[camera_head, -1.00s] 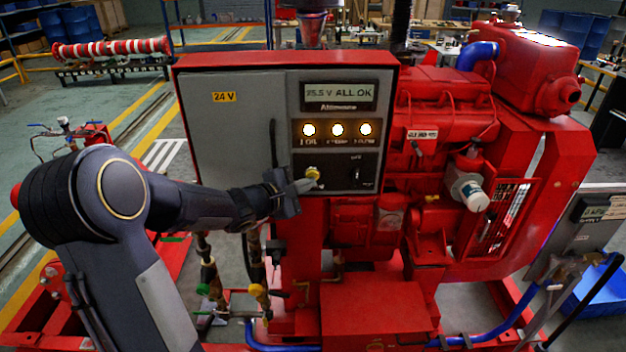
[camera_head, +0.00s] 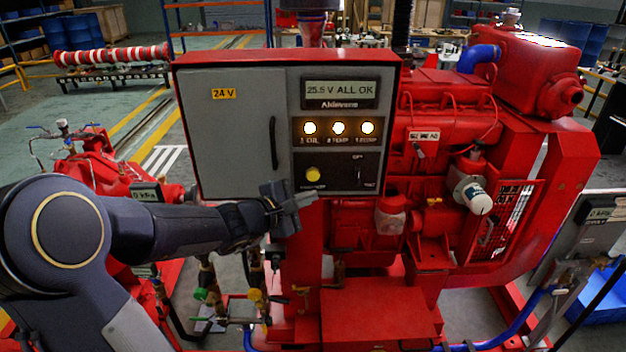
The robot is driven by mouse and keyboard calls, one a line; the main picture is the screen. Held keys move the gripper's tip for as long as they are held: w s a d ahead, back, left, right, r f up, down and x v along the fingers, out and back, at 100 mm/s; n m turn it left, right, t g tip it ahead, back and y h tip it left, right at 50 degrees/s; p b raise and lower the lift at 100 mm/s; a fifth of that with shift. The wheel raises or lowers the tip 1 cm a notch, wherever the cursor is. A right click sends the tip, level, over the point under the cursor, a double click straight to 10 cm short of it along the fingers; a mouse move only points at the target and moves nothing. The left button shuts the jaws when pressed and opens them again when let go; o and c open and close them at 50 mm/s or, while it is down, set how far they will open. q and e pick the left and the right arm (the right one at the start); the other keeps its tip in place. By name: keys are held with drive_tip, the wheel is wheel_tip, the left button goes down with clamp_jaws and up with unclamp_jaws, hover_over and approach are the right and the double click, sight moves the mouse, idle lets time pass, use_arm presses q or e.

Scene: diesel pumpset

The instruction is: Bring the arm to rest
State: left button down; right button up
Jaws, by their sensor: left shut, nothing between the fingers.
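My left arm comes in from the left in the head view. Its gripper (camera_head: 304,200) is shut and empty, just below the lower front edge of the control panel (camera_head: 233,140). The fingertips point right, below the yellow round button (camera_head: 313,174) and apart from it as far as I can see. The panel's display (camera_head: 340,90) reads "25.5 V ALL OK". A row of three lamps (camera_head: 338,128) is lit. A small switch (camera_head: 359,174) sits right of the button. My right gripper is out of view.
The red diesel engine (camera_head: 450,110) stands right of the panel. Below are valves with green and yellow handles (camera_head: 255,295) and a red box (camera_head: 375,310). A red pump with a pressure display (camera_head: 146,192) is behind my left arm. A grey cabinet (camera_head: 585,235) stands at the right.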

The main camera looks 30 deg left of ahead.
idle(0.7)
use_arm(q)
drive_tip(key=s+d+r+m+g+h, duration=0.2)
drive_tip(key=s+d+m+g+h, duration=0.3)
drive_tip(key=s+d+m, duration=0.8)
drive_tip(key=s+f+m+g+y, duration=0.4)
drive_tip(key=s+f+m, duration=0.3)
drive_tip(key=s, duration=0.7)
drive_tip(key=shift+a+f+y, duration=0.3)
drive_tip(key=shift+a+f, duration=0.15)
drive_tip(key=shift+f, duration=0.15)
drive_tip(key=c, duration=2.1)
unclamp_jaws()
